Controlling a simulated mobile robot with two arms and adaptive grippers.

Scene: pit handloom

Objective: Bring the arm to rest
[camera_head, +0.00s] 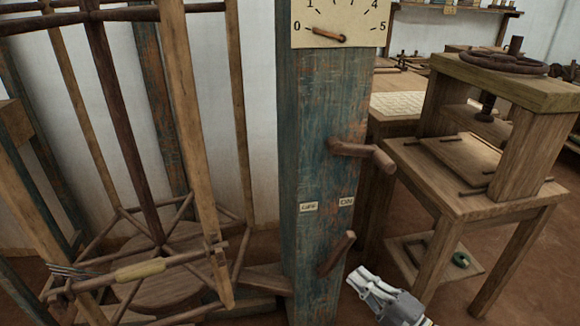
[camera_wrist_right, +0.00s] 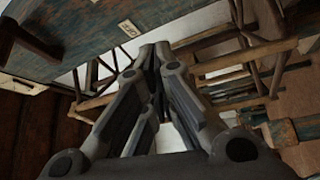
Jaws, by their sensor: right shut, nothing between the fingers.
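My right gripper (camera_head: 358,279) is at the lower middle of the head view, just right of the blue post's base. Its fingers are together and hold nothing. It also shows in the right wrist view (camera_wrist_right: 153,52), its fingertips meeting near the middle. The worn blue post (camera_head: 312,140) carries a dial (camera_head: 340,22) with its pointer near 0, and two wooden levers. The upper lever (camera_head: 362,152) points right. The lower lever (camera_head: 337,254) tilts up to the right, close above my gripper and apart from it. My left gripper is in neither view.
A wooden screw press (camera_head: 505,85) stands on a table (camera_head: 455,200) at the right. A green ring (camera_head: 460,259) lies on the shelf below.

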